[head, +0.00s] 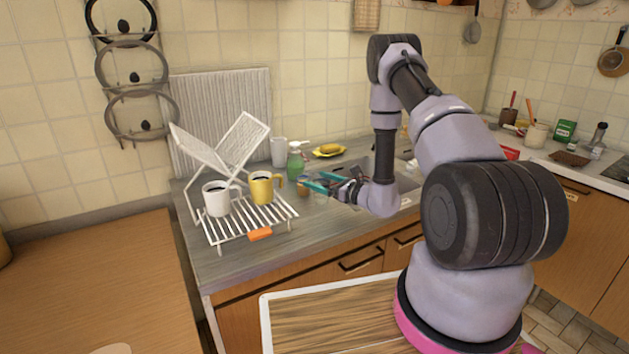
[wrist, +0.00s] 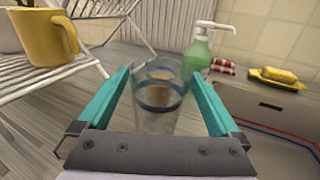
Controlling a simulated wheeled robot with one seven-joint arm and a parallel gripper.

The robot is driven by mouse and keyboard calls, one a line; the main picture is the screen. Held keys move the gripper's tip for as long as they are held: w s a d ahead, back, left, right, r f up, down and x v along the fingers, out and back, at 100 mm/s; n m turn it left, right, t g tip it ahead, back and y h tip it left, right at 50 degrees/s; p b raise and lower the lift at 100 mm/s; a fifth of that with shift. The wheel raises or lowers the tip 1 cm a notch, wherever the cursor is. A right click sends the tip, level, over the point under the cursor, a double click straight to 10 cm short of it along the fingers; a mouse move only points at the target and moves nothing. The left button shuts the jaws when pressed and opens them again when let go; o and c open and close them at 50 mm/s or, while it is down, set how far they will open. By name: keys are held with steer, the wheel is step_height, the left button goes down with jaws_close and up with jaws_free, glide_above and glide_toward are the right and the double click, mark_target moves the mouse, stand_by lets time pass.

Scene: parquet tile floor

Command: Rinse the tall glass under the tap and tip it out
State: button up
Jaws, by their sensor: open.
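The tall clear glass with dark blue bands (wrist: 158,97) stands on the counter in the wrist view. My gripper (wrist: 159,74) is open, with one teal finger on each side of the glass and a gap showing at the fingertips. In the head view my gripper (head: 318,181) is low over the counter, between the dish rack and the sink. I cannot make out the glass clearly there. The sink (wrist: 262,105) is to the right in the wrist view. I do not see the tap; my arm covers part of the sink area in the head view.
A green soap bottle (wrist: 198,52) stands just behind the glass. A yellow sponge on a dish (wrist: 282,77) lies farther right. The white dish rack (head: 240,225) holds a white mug (head: 216,199) and a yellow mug (head: 262,188), left of my gripper. A pale cup (head: 278,150) stands behind.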

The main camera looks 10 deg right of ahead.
steer(key=v, duration=0.9)
steer(key=shift+s+d, duration=0.2)
steer(key=shift+s, duration=0.1)
steer(key=s+a+r+n+g+y, duration=0.1)
steer(key=s+a+r+n+g, duration=0.35)
steer(key=r, duration=0.35)
steer(key=s+a+r+n+g+y, duration=0.1)
steer(key=s+a+r+n+g, duration=0.3)
steer(key=r, duration=0.3)
steer(key=s+a+r+n+g+y, duration=0.1)
steer(key=s+a+r+n+g, duration=0.2)
steer(key=r+n, duration=0.4)
steer(key=s+d+r+n+t+h, duration=0.2)
steer(key=s+d+r+n+h, duration=0.2)
steer(key=s+r+h, duration=0.2)
steer(key=s+d+r+n+t+h, duration=0.3)
steer(key=s+r+h, duration=0.3)
steer(key=s+r, duration=0.2)
step_height(320, 180, up, 2)
steer(key=shift+s+d+r+n+h, duration=0.1)
steer(key=shift+s+d+n+h, duration=0.25)
steer(key=shift+d+n, duration=0.35)
